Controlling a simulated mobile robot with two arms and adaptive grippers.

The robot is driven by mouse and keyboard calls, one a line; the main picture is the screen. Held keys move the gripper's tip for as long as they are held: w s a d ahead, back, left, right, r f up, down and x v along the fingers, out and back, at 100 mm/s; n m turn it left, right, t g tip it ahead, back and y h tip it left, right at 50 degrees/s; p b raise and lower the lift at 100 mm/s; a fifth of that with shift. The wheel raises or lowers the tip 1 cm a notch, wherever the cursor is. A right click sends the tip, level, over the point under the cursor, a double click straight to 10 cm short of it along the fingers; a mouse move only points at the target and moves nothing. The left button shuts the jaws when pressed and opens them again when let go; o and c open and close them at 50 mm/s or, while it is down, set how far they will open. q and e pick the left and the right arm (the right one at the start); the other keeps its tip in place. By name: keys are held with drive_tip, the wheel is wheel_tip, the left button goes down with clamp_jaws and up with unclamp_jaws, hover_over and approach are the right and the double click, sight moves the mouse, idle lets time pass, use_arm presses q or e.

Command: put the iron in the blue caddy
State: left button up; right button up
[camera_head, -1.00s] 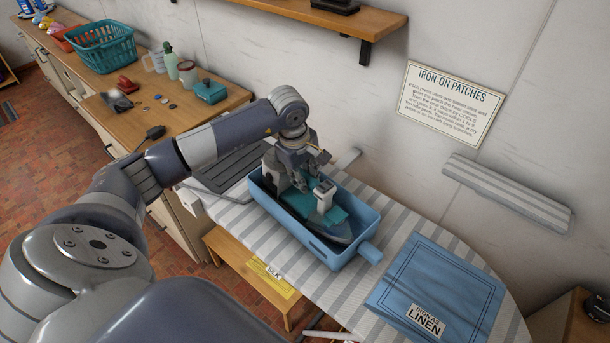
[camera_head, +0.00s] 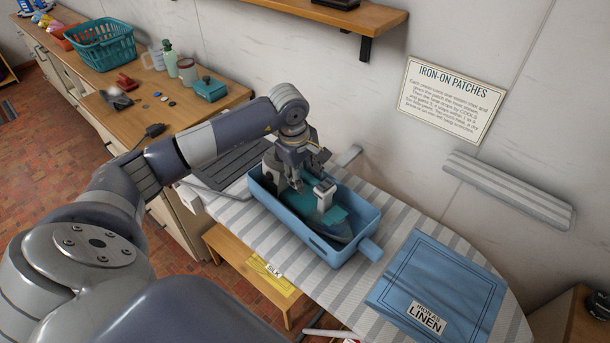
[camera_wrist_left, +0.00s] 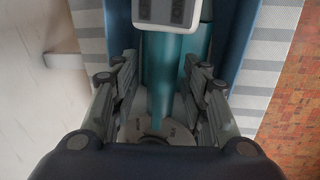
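The iron, with a teal body (camera_head: 335,215) and grey-white parts, sits inside the blue caddy (camera_head: 318,246) on the ironing board. Its teal handle (camera_wrist_left: 162,85) also shows in the left wrist view. My left gripper (camera_head: 308,185) is over the caddy with its fingers down by the iron. In the left wrist view, the fingers (camera_wrist_left: 162,78) are spread on either side of the handle, with gaps visible. Part of the iron is hidden behind the gripper and the caddy wall. My right gripper is not in view.
A folded blue cloth (camera_head: 435,285) with a linen label lies on the board (camera_head: 395,215) to the right of the caddy. A wooden counter (camera_head: 185,115) with a teal basket (camera_head: 102,45), bottles and small items stands back left. The wall is close behind the board.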

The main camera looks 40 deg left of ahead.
use_arm(q)
drive_tip(key=shift+s+f, duration=0.15)
drive_tip(key=shift+f, duration=0.05)
drive_tip(key=shift+r, duration=0.1)
drive_tip(key=v, duration=1.2)
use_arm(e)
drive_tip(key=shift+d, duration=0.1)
use_arm(q)
drive_tip(key=shift+r, duration=0.1)
